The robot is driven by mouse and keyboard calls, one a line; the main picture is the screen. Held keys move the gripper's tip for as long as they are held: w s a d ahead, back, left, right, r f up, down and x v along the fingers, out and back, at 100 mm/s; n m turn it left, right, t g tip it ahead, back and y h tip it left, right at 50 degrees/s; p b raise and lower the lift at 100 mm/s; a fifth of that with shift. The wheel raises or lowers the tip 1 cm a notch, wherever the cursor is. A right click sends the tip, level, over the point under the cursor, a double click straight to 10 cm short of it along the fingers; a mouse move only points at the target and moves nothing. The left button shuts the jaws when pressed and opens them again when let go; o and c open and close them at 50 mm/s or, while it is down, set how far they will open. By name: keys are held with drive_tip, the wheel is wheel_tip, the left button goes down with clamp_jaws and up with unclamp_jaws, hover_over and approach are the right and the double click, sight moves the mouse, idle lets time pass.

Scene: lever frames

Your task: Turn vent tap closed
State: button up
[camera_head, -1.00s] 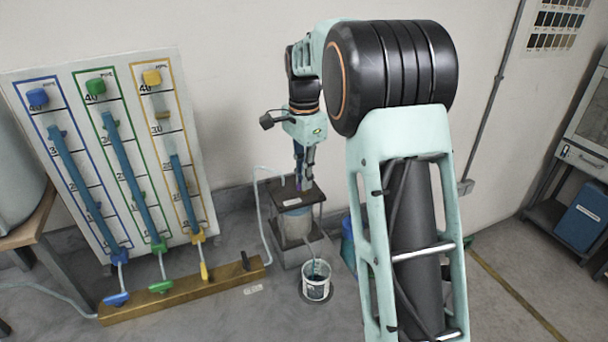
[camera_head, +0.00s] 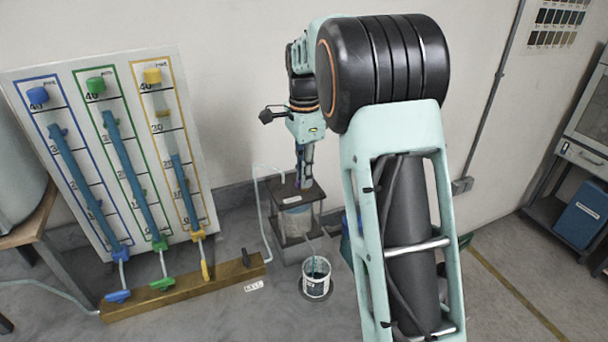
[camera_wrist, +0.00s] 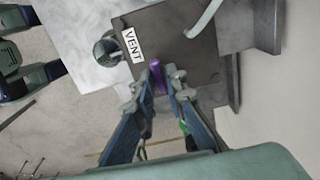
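The vent tap's purple handle (camera_wrist: 158,79) shows between my fingertips in the wrist view, beside the white VENT label (camera_wrist: 133,45) on a dark plate (camera_wrist: 185,40). My gripper (camera_wrist: 164,78) points down with its fingers drawn close together on either side of the handle. The fingers hide part of the handle, and contact on the right side is hard to make out. In the head view my gripper (camera_head: 304,184) is at the dark top (camera_head: 285,196) of a small stand with a pale vessel (camera_head: 296,222) inside.
A gauge board (camera_head: 110,150) with blue, green and yellow columns leans at the left. A wooden rail (camera_head: 180,292) with coloured taps lies before it. A white bucket (camera_head: 316,284) stands in front of the stand. A thin hose (camera_head: 258,205) runs to the stand's left.

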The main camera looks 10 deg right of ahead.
drive_tip(key=shift+o, duration=1.4)
drive_tip(key=shift+r, duration=0.1)
wheel_tip(320, 180, up, 12)
